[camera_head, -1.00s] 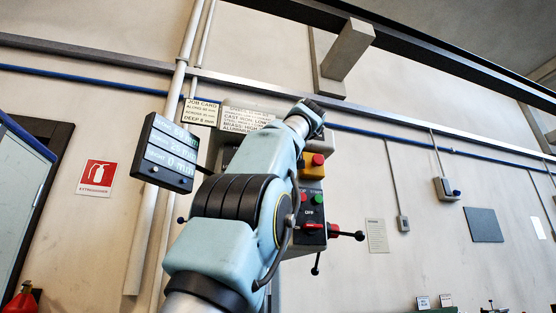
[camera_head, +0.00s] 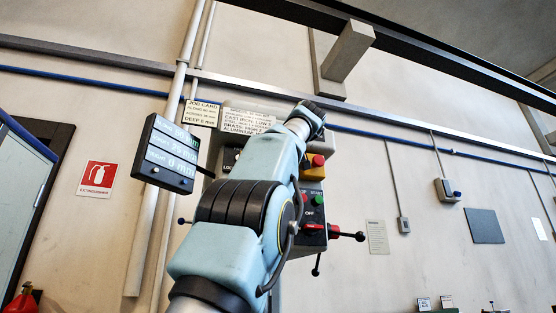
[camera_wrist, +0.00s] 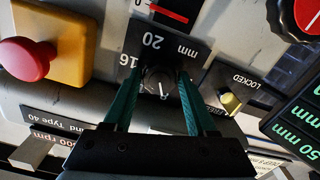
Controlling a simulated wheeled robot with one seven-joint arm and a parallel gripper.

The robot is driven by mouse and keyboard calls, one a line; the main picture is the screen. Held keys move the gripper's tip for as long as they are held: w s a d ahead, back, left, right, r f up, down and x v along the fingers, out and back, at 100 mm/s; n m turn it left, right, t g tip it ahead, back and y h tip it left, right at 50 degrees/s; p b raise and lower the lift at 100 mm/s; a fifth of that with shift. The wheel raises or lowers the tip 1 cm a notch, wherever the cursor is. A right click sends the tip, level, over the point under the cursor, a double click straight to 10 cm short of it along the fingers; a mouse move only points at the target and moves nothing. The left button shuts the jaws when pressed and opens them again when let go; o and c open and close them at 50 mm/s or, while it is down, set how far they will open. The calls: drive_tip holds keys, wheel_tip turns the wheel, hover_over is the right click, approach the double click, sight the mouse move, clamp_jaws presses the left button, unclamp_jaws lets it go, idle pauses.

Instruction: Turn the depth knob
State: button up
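The depth knob (camera_wrist: 158,82) is a small dark round knob with a pale pointer line, on a black plate marked 16 and 20 mm in the wrist view. My gripper (camera_wrist: 158,76) has its two green fingers on either side of the knob, apart, with a narrow gap seeming to show at each side. Whether a fingertip touches the knob is too small to tell. In the head view my arm hides the knob and my gripper. The display box (camera_head: 168,154) at left shows several readouts, one of them 0 in mm.
Close to my gripper in the wrist view are a red mushroom button (camera_wrist: 24,59) on a yellow box, a brass lock switch (camera_wrist: 229,100) by a LOCKED label, and a red dial (camera_wrist: 307,14).

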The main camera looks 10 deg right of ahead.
drive_tip(key=o, duration=0.3)
drive_tip(key=shift+r, duration=0.1)
drive_tip(key=s+b, duration=0.1)
drive_tip(key=s, duration=0.2)
drive_tip(key=s+d+b, duration=0.1)
drive_tip(key=s, duration=0.3)
drive_tip(key=s+b, duration=0.1)
drive_tip(key=s, duration=0.2)
drive_tip(key=shift+s+d, duration=0.15)
drive_tip(key=shift+s, duration=0.25)
